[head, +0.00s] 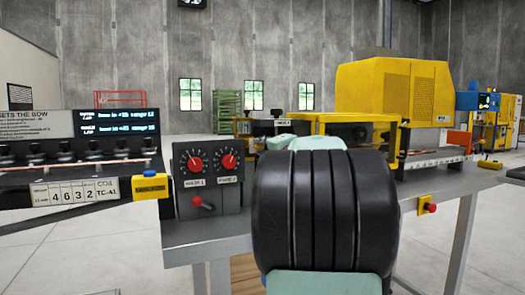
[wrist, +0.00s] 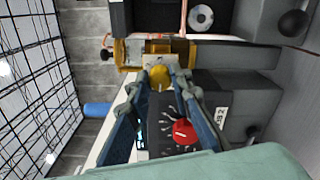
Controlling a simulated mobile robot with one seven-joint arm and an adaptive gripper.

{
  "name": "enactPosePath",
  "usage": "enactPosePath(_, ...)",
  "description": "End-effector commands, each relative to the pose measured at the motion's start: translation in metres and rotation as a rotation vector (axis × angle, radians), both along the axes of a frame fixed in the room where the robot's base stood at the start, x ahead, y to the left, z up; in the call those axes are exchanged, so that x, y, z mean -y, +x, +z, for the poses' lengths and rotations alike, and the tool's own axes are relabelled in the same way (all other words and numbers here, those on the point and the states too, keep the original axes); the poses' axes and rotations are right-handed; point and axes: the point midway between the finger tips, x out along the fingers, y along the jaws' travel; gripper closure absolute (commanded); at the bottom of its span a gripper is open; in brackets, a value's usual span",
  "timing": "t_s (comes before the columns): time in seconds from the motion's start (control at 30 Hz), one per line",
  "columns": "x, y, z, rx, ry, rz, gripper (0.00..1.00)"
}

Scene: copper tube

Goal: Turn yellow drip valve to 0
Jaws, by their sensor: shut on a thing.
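The yellow drip valve knob (wrist: 159,77) shows in the upper middle of the wrist view, in front of a pale plate on a brass-coloured fitting. My gripper (wrist: 163,70) has its two blue-grey fingers on either side of the knob, shut on it. The knob's scale and pointer cannot be read here. In the head view my black arm link blocks the middle, and I cannot make out the knob or the fingertips there.
A grey control box with two red dials (head: 228,161) and a red lever stands left of my arm; one red dial (wrist: 185,132) shows near the fingers in the wrist view. A yellow-framed machine (head: 325,122) is behind my arm. A yellow switch box (head: 427,206) hangs at the table's front edge.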

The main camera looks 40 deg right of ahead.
Motion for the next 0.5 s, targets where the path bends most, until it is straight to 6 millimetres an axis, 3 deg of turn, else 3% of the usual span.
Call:
enactPosePath(0.37,0.0000,-0.0001,-0.0003,-0.002,-0.006,0.000,1.00)
enactPosePath(0.4,0.0000,0.0000,-0.0003,-0.002,-0.006,0.000,0.77)
enactPosePath(0.5,0.0000,-0.0001,-0.0003,-0.002,-0.005,0.000,0.66)
